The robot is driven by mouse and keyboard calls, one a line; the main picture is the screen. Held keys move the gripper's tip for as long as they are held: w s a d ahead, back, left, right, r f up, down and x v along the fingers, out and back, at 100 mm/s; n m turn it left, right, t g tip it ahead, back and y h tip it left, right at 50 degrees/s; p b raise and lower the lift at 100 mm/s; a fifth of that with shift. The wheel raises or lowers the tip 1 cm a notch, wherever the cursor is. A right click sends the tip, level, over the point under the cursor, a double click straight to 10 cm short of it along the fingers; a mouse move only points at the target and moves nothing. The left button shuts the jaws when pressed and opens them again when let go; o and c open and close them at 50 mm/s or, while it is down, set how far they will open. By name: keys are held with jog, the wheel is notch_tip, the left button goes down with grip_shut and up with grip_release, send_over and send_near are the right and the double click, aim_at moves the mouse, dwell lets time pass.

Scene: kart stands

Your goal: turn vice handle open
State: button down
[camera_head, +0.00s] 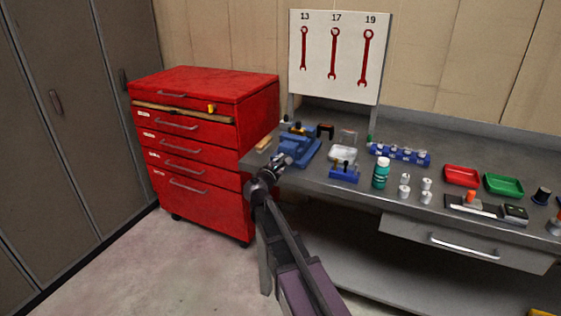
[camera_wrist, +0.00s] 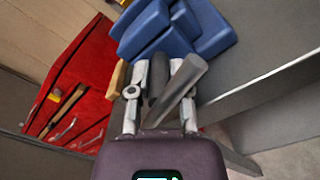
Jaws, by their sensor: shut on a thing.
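The blue vice (camera_head: 300,147) is mounted at the left end of the grey workbench. It also fills the top of the wrist view (camera_wrist: 150,32). My gripper (camera_head: 277,162) is at the front of the vice, level with its near end. In the wrist view my gripper (camera_wrist: 160,72) has a finger on each side of the grey vice handle (camera_wrist: 180,90), and is shut on it. The handle bar slants between the fingers, with a dark screw end behind it. In the head view the handle is too small and covered by my gripper to tell apart.
A red drawer cabinet (camera_head: 198,185) stands left of the workbench (camera_head: 330,182). On the bench are a teal bottle (camera_head: 381,174), small metal parts, a red tray (camera_head: 462,175) and a green tray (camera_head: 503,185). A wrench board (camera_head: 335,65) stands behind the vice.

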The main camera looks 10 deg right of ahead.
jog(key=shift+w+a, duration=0.1)
jog(key=shift+w, duration=0.1)
jog(key=c, duration=0.6)
grip_release()
jog(key=shift+s, duration=0.15)
jog(key=shift+s, duration=0.15)
jog(key=v, duration=1.1)
jog(key=shift+s+a, duration=0.2)
jog(key=shift+a, duration=0.05)
